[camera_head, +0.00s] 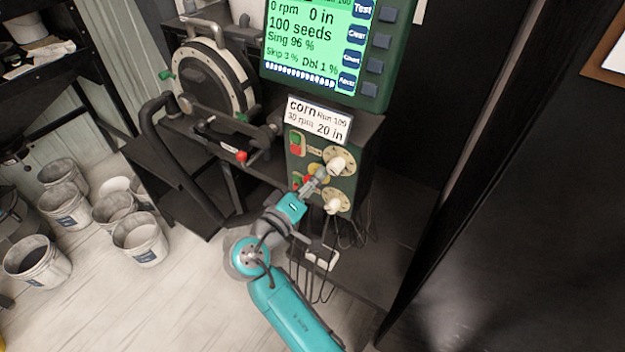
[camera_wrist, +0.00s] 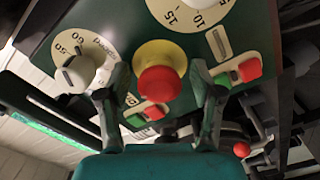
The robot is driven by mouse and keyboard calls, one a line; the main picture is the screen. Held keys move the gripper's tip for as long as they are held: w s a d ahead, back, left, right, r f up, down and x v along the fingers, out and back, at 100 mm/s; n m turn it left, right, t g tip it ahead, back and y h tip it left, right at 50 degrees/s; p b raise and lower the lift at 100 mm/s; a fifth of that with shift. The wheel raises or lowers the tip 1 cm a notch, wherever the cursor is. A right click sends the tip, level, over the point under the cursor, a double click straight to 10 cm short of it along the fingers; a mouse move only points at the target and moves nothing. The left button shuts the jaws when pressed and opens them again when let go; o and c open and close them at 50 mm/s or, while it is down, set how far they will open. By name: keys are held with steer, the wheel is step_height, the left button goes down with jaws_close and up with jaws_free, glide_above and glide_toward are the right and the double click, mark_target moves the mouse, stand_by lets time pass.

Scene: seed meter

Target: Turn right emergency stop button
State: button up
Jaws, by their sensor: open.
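A red mushroom-shaped emergency stop button (camera_wrist: 159,84) on a yellow collar (camera_wrist: 160,54) sits on the green control panel (camera_wrist: 120,25). It is the only such button I can make out. My gripper (camera_wrist: 158,74) is open, with one finger on each side of the red head; whether either finger touches it I cannot tell. In the head view my gripper (camera_head: 318,176) reaches the front of the panel (camera_head: 349,183), and a bit of yellow collar (camera_head: 315,168) shows beside it. The red head is mostly hidden there.
An upper dial knob (camera_head: 337,164) and a lower dial knob (camera_head: 333,205) stand close to my gripper. A green and red switch (camera_head: 296,142) is on the panel's left. A screen (camera_head: 318,45) stands above. A red-tipped lever (camera_head: 241,156) is left, several buckets (camera_head: 140,238) farther left.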

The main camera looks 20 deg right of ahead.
steer(key=v, duration=1.2)
steer(key=shift+w, duration=0.1)
steer(key=s+d+f+n+t+y, duration=0.1)
steer(key=s+d+f+n+y, duration=0.2)
steer(key=f, duration=0.4)
steer(key=s+d+f+n+t+y, duration=0.1)
steer(key=d+f+n+t+y, duration=0.2)
steer(key=f, duration=0.5)
steer(key=s+d+f+g+y, duration=0.25)
steer(key=s+f+y, duration=0.4)
steer(key=s, duration=0.45)
steer(key=s+r+m+y, duration=0.1)
steer(key=s+m+y, duration=0.15)
steer(key=s, duration=0.95)
steer(key=s+d+r+m+t, duration=0.1)
steer(key=s+r+m, duration=0.3)
steer(key=s+r, duration=0.5)
steer(key=shift+s+r+t, duration=0.25)
steer(key=shift+r+t, duration=0.45)
steer(key=shift+t, duration=0.15)
